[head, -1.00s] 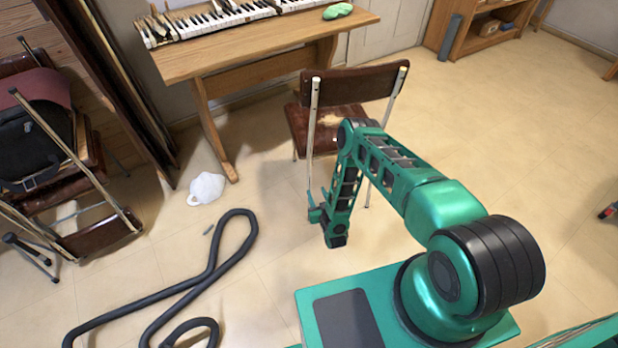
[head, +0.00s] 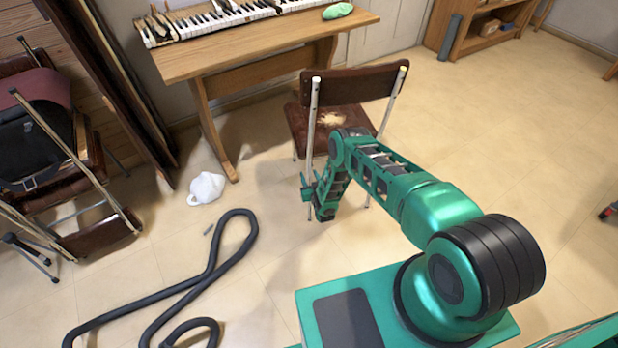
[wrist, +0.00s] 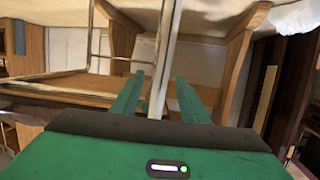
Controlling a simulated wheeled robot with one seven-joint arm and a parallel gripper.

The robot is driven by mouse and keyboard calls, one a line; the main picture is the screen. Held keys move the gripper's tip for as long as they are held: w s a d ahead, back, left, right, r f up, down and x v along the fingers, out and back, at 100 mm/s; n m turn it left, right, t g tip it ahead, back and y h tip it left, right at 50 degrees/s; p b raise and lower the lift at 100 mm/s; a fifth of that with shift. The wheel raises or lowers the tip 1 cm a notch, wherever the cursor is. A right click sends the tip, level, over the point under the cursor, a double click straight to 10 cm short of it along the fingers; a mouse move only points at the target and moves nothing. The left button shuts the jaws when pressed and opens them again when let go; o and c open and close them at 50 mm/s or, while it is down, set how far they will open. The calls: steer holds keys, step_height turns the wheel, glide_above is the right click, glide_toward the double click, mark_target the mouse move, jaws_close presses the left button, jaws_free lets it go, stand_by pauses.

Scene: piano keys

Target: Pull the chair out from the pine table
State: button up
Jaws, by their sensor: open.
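The chair (head: 352,86) has a dark brown backrest, a worn brown seat and pale metal posts. It stands at the pine table (head: 265,47), its back toward me and its seat partly hidden by my arm. My gripper (head: 307,188) is low at the chair's left rear post. In the wrist view my gripper (wrist: 158,88) has its two green fingers apart, with a pale metal post (wrist: 166,45) running between them. Gaps show on both sides of the post, so it does not look clamped.
A piano keyboard (head: 215,18) and a green cloth (head: 338,11) lie on the table. A white bag (head: 206,188) and a black hose (head: 215,265) lie on the floor at left. Folded chairs (head: 60,160) stand far left. The floor right of the chair is clear.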

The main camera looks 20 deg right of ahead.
steer(key=shift+c, duration=0.6)
jaws_close()
steer(key=shift+s, duration=0.15)
steer(key=s+a, duration=0.4)
steer(key=s, duration=0.7)
steer(key=shift+s+f, duration=0.15)
steer(key=shift+f, duration=0.05)
steer(key=shift+o, duration=0.6)
jaws_free()
steer(key=shift+o, duration=0.8)
steer(key=shift+w+d+r, duration=0.1)
steer(key=shift+w+r, duration=0.05)
steer(key=shift+w, duration=0.1)
